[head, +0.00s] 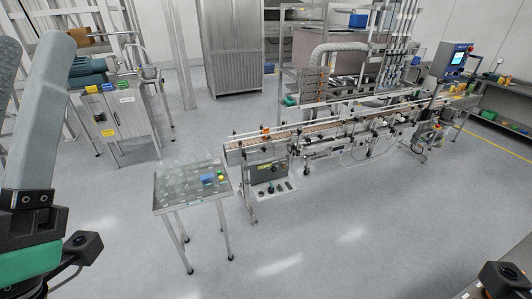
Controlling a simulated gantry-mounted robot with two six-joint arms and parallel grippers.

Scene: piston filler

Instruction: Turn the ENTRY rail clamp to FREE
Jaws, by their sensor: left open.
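The conveyor (330,126) runs from the middle of the head view to the upper right, with guide rails along both sides. Small clamps and brackets sit along the rails, too small to read any ENTRY or FREE marking, so I cannot tell which is the ENTRY clamp or how it is turned. My left gripper (34,60) is large at the left edge, fingers pointing up the picture, spread and empty. It is far nearer to me than the conveyor and touches nothing. My right gripper's fingers are out of view; only a black part of my right arm shows at the lower right.
A table (192,207) with clear glassware and a blue item stands before the conveyor's near end. A steel cabinet machine (120,118) stands at the left, a control screen (459,58) at the upper right. The floor (340,235) in front is clear.

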